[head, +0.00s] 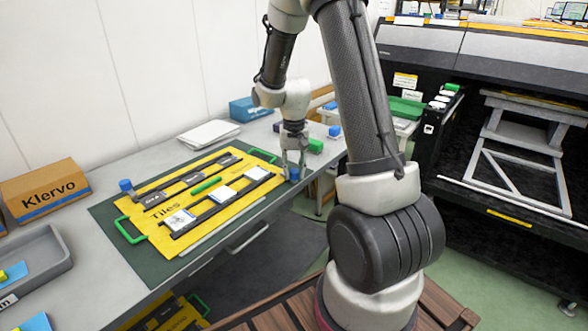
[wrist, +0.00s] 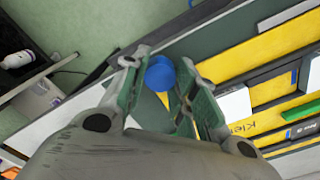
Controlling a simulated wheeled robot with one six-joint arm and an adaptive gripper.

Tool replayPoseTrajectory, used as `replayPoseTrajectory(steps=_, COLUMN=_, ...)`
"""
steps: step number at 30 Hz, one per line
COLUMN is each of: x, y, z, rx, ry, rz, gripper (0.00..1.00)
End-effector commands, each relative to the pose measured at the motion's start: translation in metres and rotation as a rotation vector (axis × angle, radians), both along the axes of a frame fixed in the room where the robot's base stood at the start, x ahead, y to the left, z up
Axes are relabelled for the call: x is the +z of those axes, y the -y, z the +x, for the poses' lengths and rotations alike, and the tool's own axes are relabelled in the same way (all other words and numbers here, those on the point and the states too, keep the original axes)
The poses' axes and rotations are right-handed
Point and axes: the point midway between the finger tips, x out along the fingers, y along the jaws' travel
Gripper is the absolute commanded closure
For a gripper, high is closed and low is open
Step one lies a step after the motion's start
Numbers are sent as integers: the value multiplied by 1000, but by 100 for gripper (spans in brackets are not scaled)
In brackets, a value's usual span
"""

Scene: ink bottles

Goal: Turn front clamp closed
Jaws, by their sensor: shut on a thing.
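The front clamp's blue knob (head: 294,174) stands at the right end of the yellow Tiles board (head: 233,200), near the table's front edge. In the wrist view the blue knob (wrist: 160,74) sits between my two fingers. My gripper (head: 293,167) points down over the knob and is shut on it; it also shows in the wrist view (wrist: 159,80). The fingers hide part of the clamp, so I cannot tell its exact angle. A second blue clamp knob (head: 125,185) stands at the board's far left corner.
The board lies on a dark green mat (head: 112,215), with white tiles, black rails and green handles (head: 130,231). A Klervo box (head: 45,190) and a grey tray (head: 35,262) are at the left. White sheets (head: 208,133) and a blue box (head: 248,109) stand behind.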

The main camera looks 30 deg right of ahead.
Motion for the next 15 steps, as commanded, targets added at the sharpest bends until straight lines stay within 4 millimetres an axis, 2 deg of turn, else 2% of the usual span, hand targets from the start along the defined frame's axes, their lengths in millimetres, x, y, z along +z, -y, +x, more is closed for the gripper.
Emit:
replayPoseTrajectory(steps=9, x=1, y=0, z=1, rx=-2, ry=3, rz=0, gripper=95)
replayPoseTrajectory(steps=10, x=1, y=0, z=1, rx=-2, ry=3, rz=0, gripper=70)
replayPoseTrajectory(steps=13, x=1, y=0, z=1, rx=-2, ry=3, rz=0, gripper=52)
replayPoseTrajectory(steps=15, x=0, y=0, z=1, rx=-1, ry=2, rz=0, gripper=49)
